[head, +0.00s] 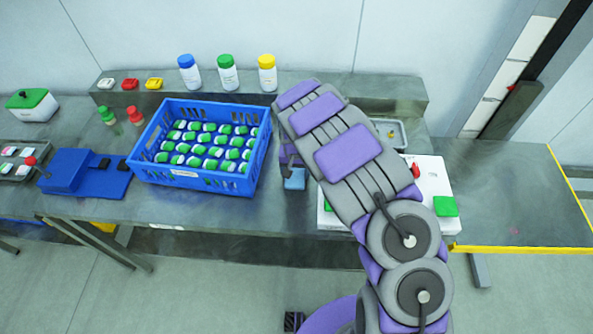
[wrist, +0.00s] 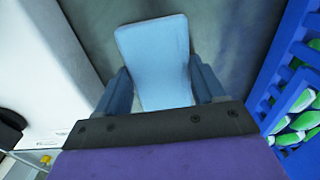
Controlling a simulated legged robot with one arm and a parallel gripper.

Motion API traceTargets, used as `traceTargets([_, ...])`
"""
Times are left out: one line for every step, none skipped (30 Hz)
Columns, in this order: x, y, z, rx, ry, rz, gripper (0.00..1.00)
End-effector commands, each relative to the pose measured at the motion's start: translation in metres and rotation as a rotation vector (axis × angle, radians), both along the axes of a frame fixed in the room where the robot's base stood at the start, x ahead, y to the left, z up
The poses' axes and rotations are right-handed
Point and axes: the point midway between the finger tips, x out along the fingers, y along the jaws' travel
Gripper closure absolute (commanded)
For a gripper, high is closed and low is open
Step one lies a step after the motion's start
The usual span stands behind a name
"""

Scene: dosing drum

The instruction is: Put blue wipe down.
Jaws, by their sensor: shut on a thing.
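The blue wipe (wrist: 155,55) is a flat light-blue piece seen from above in the wrist view. Its near end lies between the two fingers of my gripper (wrist: 163,85), which is shut on it. In the head view my gripper (head: 292,172) points down at the table between the blue crate and the white board, with the blue wipe (head: 295,182) at its tip. The grey table top (wrist: 215,35) shows beyond the wipe. I cannot tell whether the wipe touches the table.
A blue crate (head: 196,182) of green-and-white containers stands left of my gripper. A white board (head: 436,178) with a green block (head: 446,206) lies to the right, partly behind my arm. White bottles (head: 228,74) with coloured caps stand on the back shelf. The far right table is clear.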

Motion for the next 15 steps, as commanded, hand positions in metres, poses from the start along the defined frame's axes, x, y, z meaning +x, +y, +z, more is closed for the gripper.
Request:
traceTargets([-0.0004,0.0028,-0.0025,-0.002,0.001,0.002,0.60])
traceTargets([-0.0003,0.0036,-0.0026,-0.003,0.000,0.001,0.29])
traceTargets([-0.0002,0.0042,-0.0024,-0.003,0.000,0.001,0.25])
traceTargets([-0.0001,0.0043,-0.0024,-0.003,0.000,0.002,0.23])
traceTargets([0.0000,0.0040,-0.0025,-0.003,0.000,0.002,0.20])
traceTargets([0.0000,0.0030,-0.0025,-0.002,0.001,0.002,0.16])
traceTargets([0.0002,0.0020,-0.0024,0.000,0.001,0.002,0.13])
traceTargets([0.0001,0.0008,-0.0024,0.001,0.002,0.002,0.10])
traceTargets([0.0003,0.0000,-0.0025,0.002,0.002,0.002,0.06])
traceTargets([0.0004,-0.0002,-0.0026,0.003,0.002,0.002,0.06])
traceTargets([0.0005,-0.0009,-0.0026,0.004,0.003,0.002,0.06])
traceTargets([0.0006,-0.0016,-0.0026,0.005,0.003,0.002,0.06])
traceTargets([0.0005,-0.0019,-0.0026,0.005,0.003,0.002,0.06])
traceTargets([0.0004,-0.0021,-0.0026,0.005,0.003,0.002,0.06])
traceTargets([0.0004,-0.0020,-0.0027,0.004,0.003,0.002,0.06])
